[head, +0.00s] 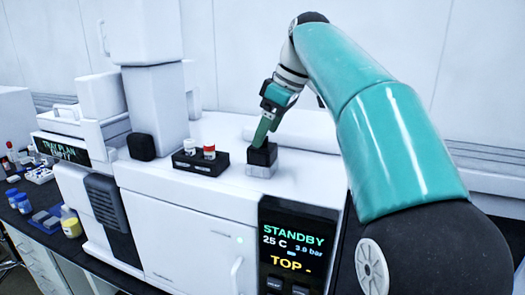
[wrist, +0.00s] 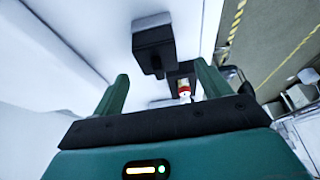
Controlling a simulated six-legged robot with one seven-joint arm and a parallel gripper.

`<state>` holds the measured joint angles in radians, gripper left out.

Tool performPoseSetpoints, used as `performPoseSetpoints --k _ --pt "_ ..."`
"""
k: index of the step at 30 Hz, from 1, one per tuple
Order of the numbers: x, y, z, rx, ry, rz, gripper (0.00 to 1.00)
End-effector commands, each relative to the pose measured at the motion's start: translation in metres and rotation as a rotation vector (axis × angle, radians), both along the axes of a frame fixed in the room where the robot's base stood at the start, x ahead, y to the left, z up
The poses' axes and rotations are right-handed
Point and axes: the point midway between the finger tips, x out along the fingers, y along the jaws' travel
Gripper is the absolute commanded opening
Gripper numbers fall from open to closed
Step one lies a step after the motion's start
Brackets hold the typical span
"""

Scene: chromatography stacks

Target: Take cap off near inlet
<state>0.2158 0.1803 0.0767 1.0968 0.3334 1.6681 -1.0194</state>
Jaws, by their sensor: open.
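The near inlet is a pale grey block (head: 262,171) on top of the white instrument, with a black cap (head: 263,155) on it. My gripper (head: 261,138) comes down from above, its green fingers at or just above the cap. The head view does not show whether they touch it. In the wrist view, my gripper (wrist: 162,77) is open, with its two green fingers wide apart. A black block that looks like the cap (wrist: 153,43) shows beyond the fingertips, roughly in line with the gap. Nothing is held.
Left of the inlet, a black tray (head: 198,168) holds a white-capped vial (head: 189,146) and a red-capped vial (head: 209,151). Further left, a black block (head: 141,146) sits below a tall white tower (head: 157,100). The display panel (head: 291,242) reads STANDBY.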

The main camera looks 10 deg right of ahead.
Motion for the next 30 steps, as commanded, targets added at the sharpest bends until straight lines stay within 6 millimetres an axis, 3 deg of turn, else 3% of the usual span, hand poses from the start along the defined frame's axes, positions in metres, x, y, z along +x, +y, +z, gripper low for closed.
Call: performPoseSetpoints --k 9,18,25,30 --pt "0.010 0.010 -0.042 0.001 0.002 0.000 0.76" --pt "0.011 0.012 -0.047 0.000 0.000 -0.001 0.76" --pt "0.011 0.012 -0.047 0.000 0.000 -0.001 0.31" --pt "0.011 0.012 -0.047 0.000 0.000 -0.001 0.29"
